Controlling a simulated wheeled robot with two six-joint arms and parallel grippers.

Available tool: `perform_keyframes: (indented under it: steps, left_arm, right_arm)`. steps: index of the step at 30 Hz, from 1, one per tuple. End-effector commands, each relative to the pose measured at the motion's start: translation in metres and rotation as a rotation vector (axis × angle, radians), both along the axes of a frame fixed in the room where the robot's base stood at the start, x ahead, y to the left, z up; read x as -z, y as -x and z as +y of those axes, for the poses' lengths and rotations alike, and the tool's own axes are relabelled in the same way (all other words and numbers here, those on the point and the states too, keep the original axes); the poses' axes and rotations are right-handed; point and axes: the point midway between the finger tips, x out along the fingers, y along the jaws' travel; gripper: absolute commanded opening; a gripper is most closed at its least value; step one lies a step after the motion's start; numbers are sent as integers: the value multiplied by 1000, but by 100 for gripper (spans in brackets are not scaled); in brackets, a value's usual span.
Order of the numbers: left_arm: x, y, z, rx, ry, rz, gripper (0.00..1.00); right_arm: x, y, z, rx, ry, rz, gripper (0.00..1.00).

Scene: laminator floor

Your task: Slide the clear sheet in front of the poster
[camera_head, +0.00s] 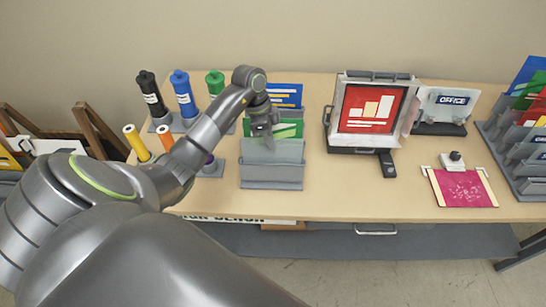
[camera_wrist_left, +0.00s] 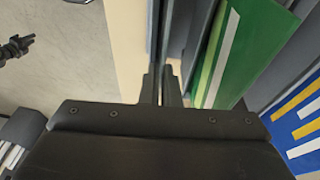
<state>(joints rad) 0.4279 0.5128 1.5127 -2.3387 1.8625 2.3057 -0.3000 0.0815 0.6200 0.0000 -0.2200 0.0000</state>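The red poster (camera_head: 370,110) with a pale chart stands upright in a silver frame right of centre in the head view. My left gripper (camera_head: 262,133) points down at a grey slotted rack (camera_head: 272,184) left of the poster. In the left wrist view its fingers (camera_wrist_left: 162,88) are close together over a thin upright edge; I cannot tell whether they clamp it. A green card (camera_wrist_left: 240,50) and a blue card (camera_wrist_left: 300,130) stand behind that edge. I cannot make out the clear sheet for certain; a greyish panel (camera_head: 272,150) rises at the rack's front. My right gripper is not identifiable.
Black, blue and green bottles (camera_head: 184,98) stand left of the rack. A rack of cards (camera_head: 510,150) fills the right end. The tabletop (camera_head: 345,190) is clear at front centre.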

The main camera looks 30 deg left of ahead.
Motion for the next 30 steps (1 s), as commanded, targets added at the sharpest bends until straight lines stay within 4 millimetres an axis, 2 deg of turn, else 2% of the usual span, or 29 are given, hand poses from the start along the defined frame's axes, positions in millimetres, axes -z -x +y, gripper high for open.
perform_keyframes:
  steps: [14,24,30]
  left_arm:
    - [-1,0,0,0,0,0,0]
    - [-32,-3,1,1,-1,-1,0]
    - [-46,-5,3,0,-1,-3,0]
  right_arm:
    - [-1,0,0,0,0,0,29]
    - [-27,0,0,0,0,0,29]
    - [-27,0,0,0,0,0,29]
